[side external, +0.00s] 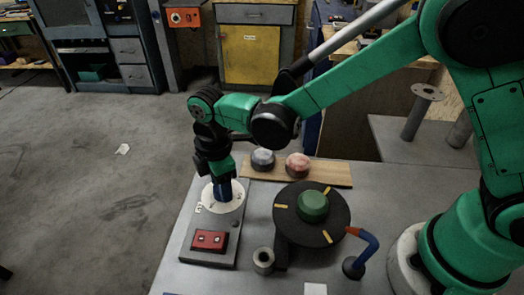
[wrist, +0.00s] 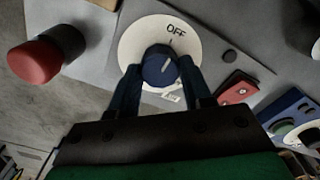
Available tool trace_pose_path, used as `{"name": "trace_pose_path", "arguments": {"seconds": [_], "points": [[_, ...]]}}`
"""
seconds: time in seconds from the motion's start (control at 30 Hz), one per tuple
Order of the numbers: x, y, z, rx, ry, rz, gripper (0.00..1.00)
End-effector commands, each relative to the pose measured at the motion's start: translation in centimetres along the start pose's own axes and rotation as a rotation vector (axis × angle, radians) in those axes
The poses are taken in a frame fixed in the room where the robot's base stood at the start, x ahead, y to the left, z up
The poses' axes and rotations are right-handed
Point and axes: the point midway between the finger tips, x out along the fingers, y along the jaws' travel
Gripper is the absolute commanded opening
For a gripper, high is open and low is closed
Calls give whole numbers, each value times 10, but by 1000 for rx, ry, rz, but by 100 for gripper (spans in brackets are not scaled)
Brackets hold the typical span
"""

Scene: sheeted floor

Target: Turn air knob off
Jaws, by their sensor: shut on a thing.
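The blue air knob (wrist: 159,68) sits on a round white dial (wrist: 130,45) with the word OFF near its edge. My gripper (wrist: 164,78) is shut on the knob, with one dark finger on each side. In the side external view, my gripper (side external: 222,180) reaches down onto the white dial (side external: 235,203), on a grey panel at the table's left edge. The fingers and wrist hide most of the knob there.
To the right are a black disc (side external: 285,222) with a green knob (side external: 313,205) and a blue bent pipe (side external: 367,252).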

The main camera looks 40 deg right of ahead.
Motion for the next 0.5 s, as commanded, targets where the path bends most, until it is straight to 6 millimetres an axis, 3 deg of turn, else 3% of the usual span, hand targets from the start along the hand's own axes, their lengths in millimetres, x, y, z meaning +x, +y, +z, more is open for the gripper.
{"name": "trace_pose_path", "arguments": {"seconds": [0.5], "points": [[0, 0, 0, -47, 0, 0, 0]]}}
